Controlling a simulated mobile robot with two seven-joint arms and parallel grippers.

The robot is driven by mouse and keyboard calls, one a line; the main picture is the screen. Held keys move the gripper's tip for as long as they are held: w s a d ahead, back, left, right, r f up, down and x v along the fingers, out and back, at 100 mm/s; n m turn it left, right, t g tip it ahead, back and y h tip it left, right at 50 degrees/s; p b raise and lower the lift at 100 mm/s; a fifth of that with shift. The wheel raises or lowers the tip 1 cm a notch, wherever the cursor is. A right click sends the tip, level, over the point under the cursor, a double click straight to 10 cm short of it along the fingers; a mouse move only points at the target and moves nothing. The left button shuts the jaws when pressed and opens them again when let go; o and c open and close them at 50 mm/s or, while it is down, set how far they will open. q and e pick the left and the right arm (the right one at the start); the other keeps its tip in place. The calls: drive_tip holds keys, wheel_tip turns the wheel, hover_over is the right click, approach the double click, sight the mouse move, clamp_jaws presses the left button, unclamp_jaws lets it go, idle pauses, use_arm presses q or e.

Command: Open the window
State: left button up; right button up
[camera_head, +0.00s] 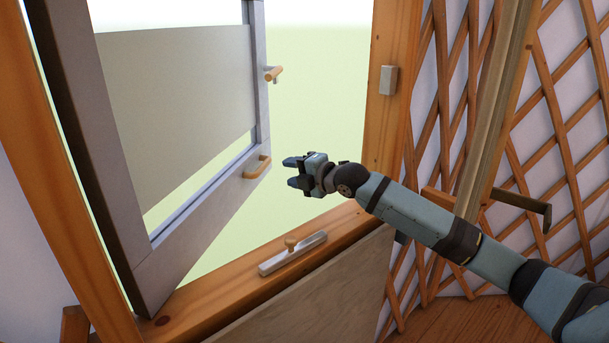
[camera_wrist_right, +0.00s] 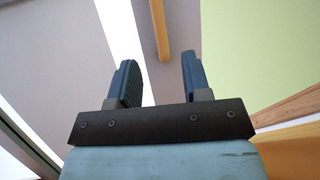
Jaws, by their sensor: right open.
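The window (camera_head: 210,215) is a grey-framed sash with a pale pane, hinged at the left and standing swung wide open, away from its wooden frame. It has a wooden bar handle (camera_head: 258,168) low on its free edge and a wooden lever (camera_head: 273,73) higher up. My right gripper (camera_head: 290,172) is in the window opening, just right of the lower handle and apart from it. Its two fingers are spread and empty. In the right wrist view a wooden bar (camera_wrist_right: 160,30) shows beyond the open fingers (camera_wrist_right: 158,65). My left gripper is out of view.
A metal plate with a wooden knob (camera_head: 292,250) lies on the wooden sill (camera_head: 215,290) below my gripper. A small grey catch (camera_head: 388,80) sits on the right post (camera_head: 385,130). Lattice wall (camera_head: 560,110) stands at the right.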

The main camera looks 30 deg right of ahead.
drive_tip(key=v, duration=0.3)
drive_tip(key=shift+s+d+r, duration=0.1)
drive_tip(key=shift+s, duration=0.25)
